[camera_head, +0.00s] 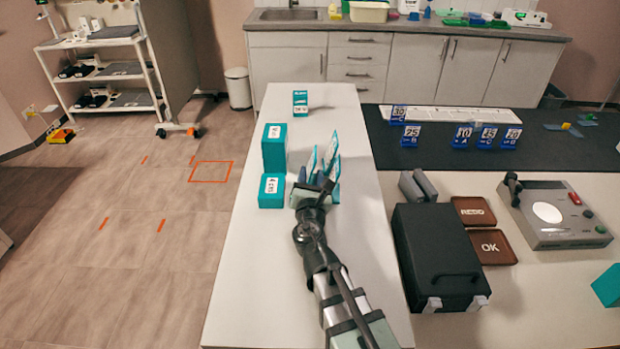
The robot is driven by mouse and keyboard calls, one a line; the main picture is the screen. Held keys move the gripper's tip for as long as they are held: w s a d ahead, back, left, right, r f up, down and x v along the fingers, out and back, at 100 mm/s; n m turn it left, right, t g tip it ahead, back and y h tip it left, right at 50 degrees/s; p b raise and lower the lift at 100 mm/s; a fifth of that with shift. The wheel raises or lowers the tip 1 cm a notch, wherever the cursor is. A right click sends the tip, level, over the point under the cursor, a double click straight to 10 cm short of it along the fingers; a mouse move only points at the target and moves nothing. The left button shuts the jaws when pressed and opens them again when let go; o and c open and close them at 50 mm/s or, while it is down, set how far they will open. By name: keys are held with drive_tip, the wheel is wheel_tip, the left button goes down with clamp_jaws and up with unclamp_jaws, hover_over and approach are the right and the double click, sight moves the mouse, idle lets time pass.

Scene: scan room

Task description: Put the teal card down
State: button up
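Several thin teal-and-white cards (332,144) stand upright or slightly tilted, close together, on the white table. My gripper (319,180) is right at the near side of this group, low over the table. One teal piece (336,192) shows at the right of my fingers. The gripper and wrist cover the lower parts of the cards. I cannot tell whether the fingers are closed on a card, or whether the card touches the table.
Teal boxes (274,148) and (271,191) stand just left, and a smaller teal box (300,103) behind. A black case (436,252), brown trays (473,210) and a grey device (556,214) are to the right. The white table (250,270) is clear at front left.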

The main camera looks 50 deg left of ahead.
sight(311, 166)
drive_tip(key=x, duration=0.4)
drive_tip(key=shift+w+a, duration=0.25)
drive_tip(key=shift+c, duration=0.2)
clamp_jaws()
